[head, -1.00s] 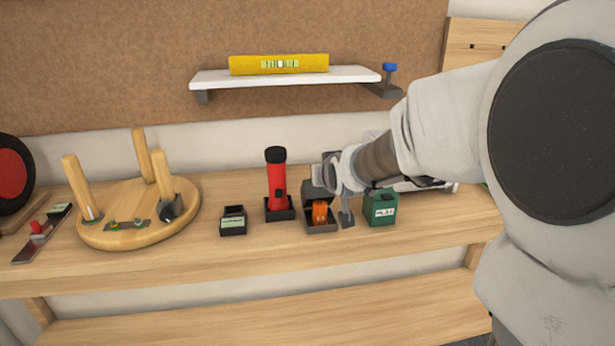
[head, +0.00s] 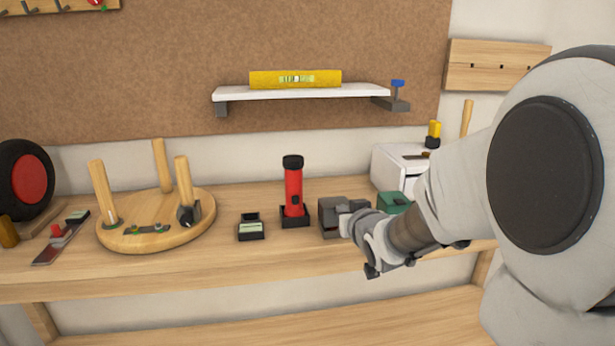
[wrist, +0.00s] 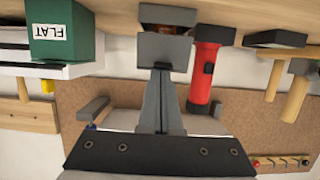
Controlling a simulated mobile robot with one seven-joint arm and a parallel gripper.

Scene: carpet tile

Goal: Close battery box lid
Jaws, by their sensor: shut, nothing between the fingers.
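The battery box (head: 328,217) is a dark grey box on the bench, right of the red flashlight. In the wrist view, which is upside down, its grey lid (wrist: 168,50) is beside the tray (wrist: 168,13). A gap with a little orange-brown inside shows between them, so the lid looks not fully shut. My gripper (head: 347,218) is in front of the box and covers part of it in the head view. Its fingers (wrist: 161,78) are together and empty, with the tips at or very near the lid; contact is unclear.
The red flashlight (head: 293,190) stands close left of the box, and a green FLAT box (head: 392,202) close right. A small black device (head: 251,228) and a round wooden stool top (head: 150,225) with legs are farther left. The bench front is clear.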

